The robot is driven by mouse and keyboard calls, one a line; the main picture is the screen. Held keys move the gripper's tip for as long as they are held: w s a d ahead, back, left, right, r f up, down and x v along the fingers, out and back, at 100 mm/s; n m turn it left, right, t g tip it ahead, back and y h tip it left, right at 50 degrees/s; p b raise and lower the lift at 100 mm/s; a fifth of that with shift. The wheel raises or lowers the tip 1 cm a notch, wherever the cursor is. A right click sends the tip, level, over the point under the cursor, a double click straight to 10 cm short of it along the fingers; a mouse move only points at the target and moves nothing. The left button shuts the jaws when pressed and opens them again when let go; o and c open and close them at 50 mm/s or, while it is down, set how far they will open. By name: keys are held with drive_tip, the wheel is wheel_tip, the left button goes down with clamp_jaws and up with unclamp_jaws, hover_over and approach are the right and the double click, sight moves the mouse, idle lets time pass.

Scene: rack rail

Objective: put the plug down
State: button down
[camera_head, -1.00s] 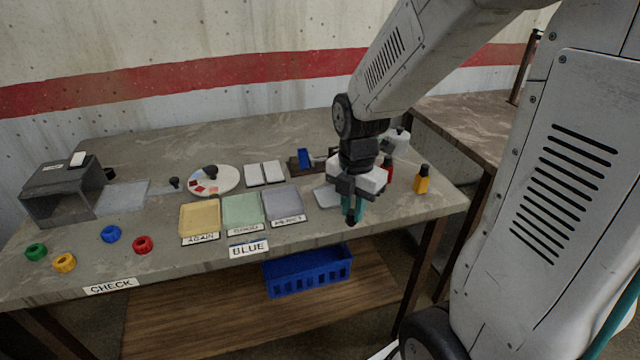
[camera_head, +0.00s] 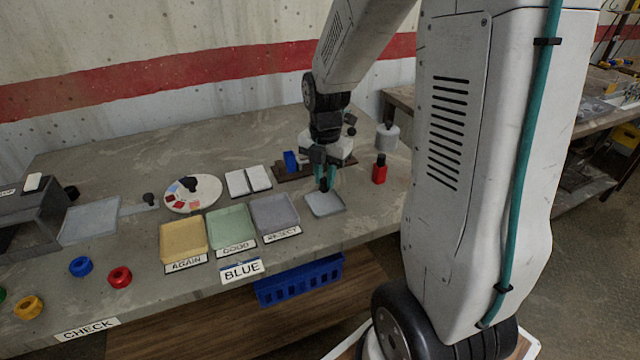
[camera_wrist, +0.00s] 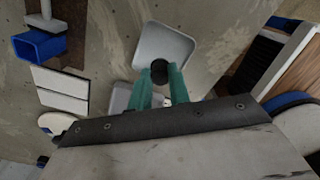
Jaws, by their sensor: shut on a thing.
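My gripper (camera_head: 326,182) points down over the small pale grey tray (camera_head: 326,206) at the right of the bench. Its teal fingers are shut on the plug (camera_wrist: 160,71), a dark round piece showing between the fingertips in the wrist view. In the head view the plug (camera_head: 324,189) is a small dark spot at the fingertips. The pale tray (camera_wrist: 163,40) lies beyond the plug in the wrist view and looks empty. I cannot tell whether the plug touches the tray.
Yellow (camera_head: 184,240), green (camera_head: 230,228) and grey-violet (camera_head: 274,213) labelled trays lie left of the pale tray. A red bottle with a black top (camera_head: 379,171) stands to its right. Several coloured rings lie front left.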

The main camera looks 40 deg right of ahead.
sight(325, 180)
drive_tip(key=shift+s+f, duration=0.15)
drive_tip(key=shift+f, duration=1.55)
drive_tip(key=shift+f, duration=0.2)
drive_tip(key=c, duration=1.3)
unclamp_jaws()
